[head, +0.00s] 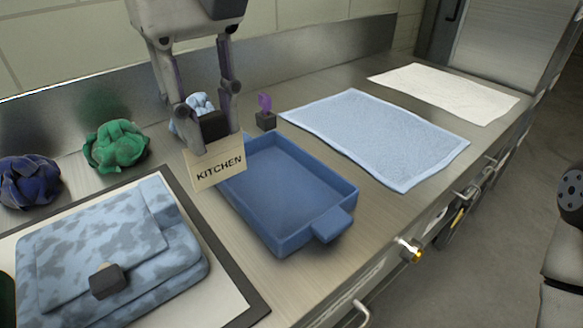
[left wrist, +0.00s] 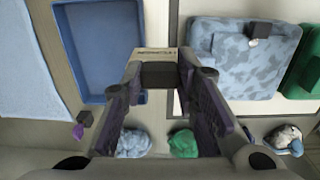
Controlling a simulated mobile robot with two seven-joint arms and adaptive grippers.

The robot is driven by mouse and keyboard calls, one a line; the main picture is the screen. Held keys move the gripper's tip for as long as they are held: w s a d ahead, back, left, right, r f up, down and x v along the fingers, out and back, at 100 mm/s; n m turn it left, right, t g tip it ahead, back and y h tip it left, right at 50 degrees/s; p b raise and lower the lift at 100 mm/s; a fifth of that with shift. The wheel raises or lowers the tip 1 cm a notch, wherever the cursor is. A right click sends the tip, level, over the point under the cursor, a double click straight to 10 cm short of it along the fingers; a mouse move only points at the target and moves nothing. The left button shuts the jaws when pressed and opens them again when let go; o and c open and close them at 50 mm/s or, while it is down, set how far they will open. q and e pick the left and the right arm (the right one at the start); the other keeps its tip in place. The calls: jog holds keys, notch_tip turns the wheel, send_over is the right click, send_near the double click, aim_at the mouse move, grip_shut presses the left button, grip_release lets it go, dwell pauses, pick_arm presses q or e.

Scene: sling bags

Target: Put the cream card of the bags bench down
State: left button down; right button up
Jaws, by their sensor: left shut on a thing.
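The cream card (head: 213,171) reads KITCHEN and has a dark block (head: 213,125) at its back. My left gripper (head: 207,120) is shut on this block, with one finger on each side, and points down. In the left wrist view the card (left wrist: 157,53) shows as a thin strip with the block (left wrist: 158,75) between the fingers (left wrist: 160,85). My right gripper is not in view.
The empty blue tray (head: 335,192) stands right of the card. A blue patterned bag (head: 90,240) lies on a dark-bordered mat (head: 250,305) at left. Green (head: 117,146), navy (head: 28,182) and pale blue (head: 197,103) cloths lie behind. A light blue towel (head: 375,130) and a white towel (head: 445,92) lie right.

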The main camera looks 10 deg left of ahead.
pick_arm(q)
jog(key=shift+w+d+f, duration=0.5)
jog(key=shift+w+f, duration=1.6)
jog(key=shift+w+d+f, duration=0.5)
jog(key=shift+w+f, duration=1.65)
jog(key=shift+w+d+f, duration=0.5)
jog(key=shift+w+f, duration=1.6)
jog(key=shift+f, duration=0.1)
jog(key=c, duration=1.3)
grip_release()
jog(key=shift+f, duration=0.1)
notch_tip(320, 180, up, 12)
jog(key=shift+r, duration=0.2)
jog(key=shift+s, duration=0.1)
